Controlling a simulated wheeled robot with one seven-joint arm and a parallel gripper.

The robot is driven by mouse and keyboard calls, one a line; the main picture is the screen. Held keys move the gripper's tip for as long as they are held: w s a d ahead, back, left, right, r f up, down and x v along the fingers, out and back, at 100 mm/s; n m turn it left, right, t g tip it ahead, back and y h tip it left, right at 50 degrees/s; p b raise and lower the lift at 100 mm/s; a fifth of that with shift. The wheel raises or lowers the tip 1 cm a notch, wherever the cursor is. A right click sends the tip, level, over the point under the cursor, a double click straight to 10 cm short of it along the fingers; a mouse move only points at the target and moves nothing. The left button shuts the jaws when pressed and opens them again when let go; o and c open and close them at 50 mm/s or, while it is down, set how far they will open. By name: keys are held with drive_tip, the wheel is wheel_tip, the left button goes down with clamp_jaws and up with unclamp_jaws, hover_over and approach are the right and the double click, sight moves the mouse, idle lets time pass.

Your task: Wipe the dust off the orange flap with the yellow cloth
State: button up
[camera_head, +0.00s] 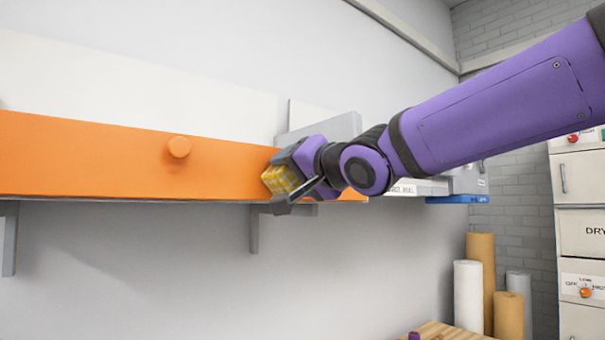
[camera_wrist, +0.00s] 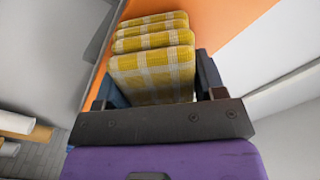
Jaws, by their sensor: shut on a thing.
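The orange flap (camera_head: 110,160) is a long panel on the wall with a round orange knob (camera_head: 179,147). It spans the left and middle of the head view, and part of it shows at the top of the wrist view (camera_wrist: 228,22). My gripper (camera_head: 280,182) is at the right part of the flap, shut on the folded yellow checked cloth (camera_wrist: 152,72). The cloth (camera_head: 279,180) also shows in the head view, in front of the flap; I cannot tell whether it touches. No dust is clearly visible, and my gripper hides some of the flap's right end.
Grey brackets (camera_head: 254,230) sit under the flap. A blue item (camera_head: 458,199) and boxes (camera_head: 466,180) lie right, behind my arm. Paper rolls (camera_head: 468,295) stand lower right beside a drawer cabinet (camera_head: 583,235). The wall below the flap is clear.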

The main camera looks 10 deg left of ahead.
sight(280, 171)
drive_tip(key=shift+s+a, duration=1.4)
drive_tip(key=shift+s, duration=0.1)
drive_tip(key=shift+v, duration=3)
drive_tip(key=v, duration=0.3)
drive_tip(key=shift+a, duration=0.1)
drive_tip(key=shift+x, duration=3.4)
